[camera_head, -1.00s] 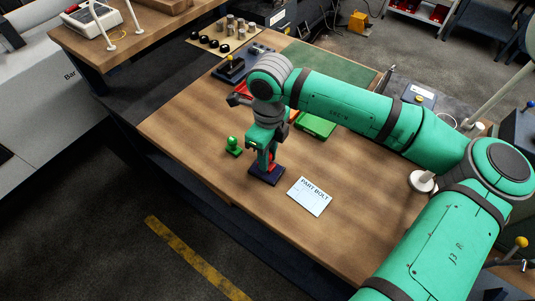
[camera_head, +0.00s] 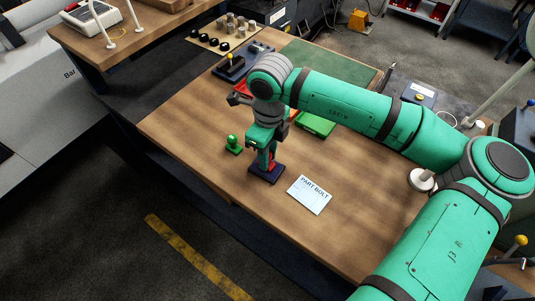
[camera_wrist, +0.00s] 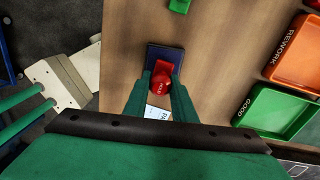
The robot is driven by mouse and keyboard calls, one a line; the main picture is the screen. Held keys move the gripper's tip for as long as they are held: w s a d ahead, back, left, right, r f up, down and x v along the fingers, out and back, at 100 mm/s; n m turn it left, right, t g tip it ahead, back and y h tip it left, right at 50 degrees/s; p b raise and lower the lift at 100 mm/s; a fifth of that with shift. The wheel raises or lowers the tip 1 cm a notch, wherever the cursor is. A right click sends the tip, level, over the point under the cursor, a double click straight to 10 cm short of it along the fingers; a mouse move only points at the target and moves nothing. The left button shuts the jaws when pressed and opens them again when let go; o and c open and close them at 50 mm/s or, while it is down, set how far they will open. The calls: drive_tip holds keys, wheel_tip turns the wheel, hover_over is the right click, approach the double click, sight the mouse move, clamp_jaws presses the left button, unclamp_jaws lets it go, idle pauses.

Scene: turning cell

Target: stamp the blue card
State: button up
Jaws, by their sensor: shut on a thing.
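The blue card (camera_head: 310,194) is pale blue, printed "PART BOLT", and lies flat on the wooden bench, right of my gripper. In the wrist view part of the card (camera_wrist: 157,113) shows between my fingers. My gripper (camera_head: 265,158) points down and is shut on a red stamp (camera_wrist: 162,80). The red stamp is over the dark blue ink pad (camera_head: 259,175), which also shows in the wrist view (camera_wrist: 160,52). The stamp's underside is hidden, so I cannot tell whether it touches the pad. A green stamp (camera_head: 233,145) stands left of my gripper.
A green tray marked GOOD (camera_wrist: 279,113) and an orange tray marked REWORK (camera_wrist: 299,52) lie behind my gripper in the head view. A green mat (camera_head: 330,66) and a board with several cylinders (camera_head: 226,36) are farther back. Bench around the card is clear.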

drive_tip(key=shift+f, duration=0.4)
idle(1.1)
drive_tip(key=shift+r, duration=0.1)
drive_tip(key=shift+r, duration=3.45)
